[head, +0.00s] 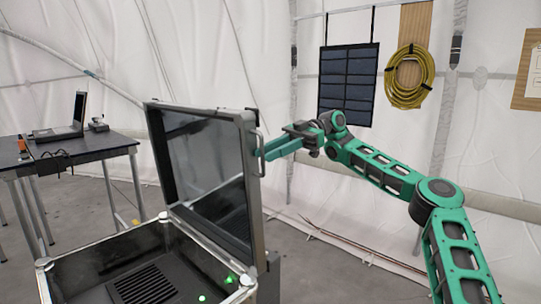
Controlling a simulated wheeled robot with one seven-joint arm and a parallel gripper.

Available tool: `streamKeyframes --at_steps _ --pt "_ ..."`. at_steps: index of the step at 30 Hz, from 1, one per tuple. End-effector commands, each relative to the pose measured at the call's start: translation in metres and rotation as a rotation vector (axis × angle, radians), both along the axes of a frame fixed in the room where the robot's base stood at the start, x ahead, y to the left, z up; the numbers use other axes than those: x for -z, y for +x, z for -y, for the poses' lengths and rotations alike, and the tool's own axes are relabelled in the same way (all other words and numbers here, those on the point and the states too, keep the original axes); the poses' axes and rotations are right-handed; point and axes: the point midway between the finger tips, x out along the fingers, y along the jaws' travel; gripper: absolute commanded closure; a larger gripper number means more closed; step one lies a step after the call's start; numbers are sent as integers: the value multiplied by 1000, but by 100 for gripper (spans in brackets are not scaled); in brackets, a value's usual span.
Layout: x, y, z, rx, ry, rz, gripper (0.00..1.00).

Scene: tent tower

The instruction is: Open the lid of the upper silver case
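The silver case (246,293) stands in the lower left of the head view. Its lid (252,215) is raised, standing nearly upright and leaning slightly back, with a dark glossy inner face. Inside the case are a black vented panel and small green lights. A handle (260,150) is on the lid's right edge. My gripper (270,153) is at the lid's upper right edge, beside the handle. Its green fingers point left toward the lid. Whether they touch the handle or lid, and how far apart they are, I cannot tell. No second case shows clearly.
A dark table (75,150) with an open laptop (70,122) and small devices stands at the left. A solar panel (348,80) and a coiled yellow cable (409,77) hang on the white tent wall behind my arm. Thin rods lie on the floor along the wall.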

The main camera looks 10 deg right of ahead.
Motion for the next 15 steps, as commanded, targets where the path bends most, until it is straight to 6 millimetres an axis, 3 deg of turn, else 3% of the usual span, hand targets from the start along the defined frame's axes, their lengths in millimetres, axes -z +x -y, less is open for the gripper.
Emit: streamKeyframes --at_steps 8,15 --pt "-2 3 6 0 0 4 72" --pt "-10 22 40 2 4 1 72"
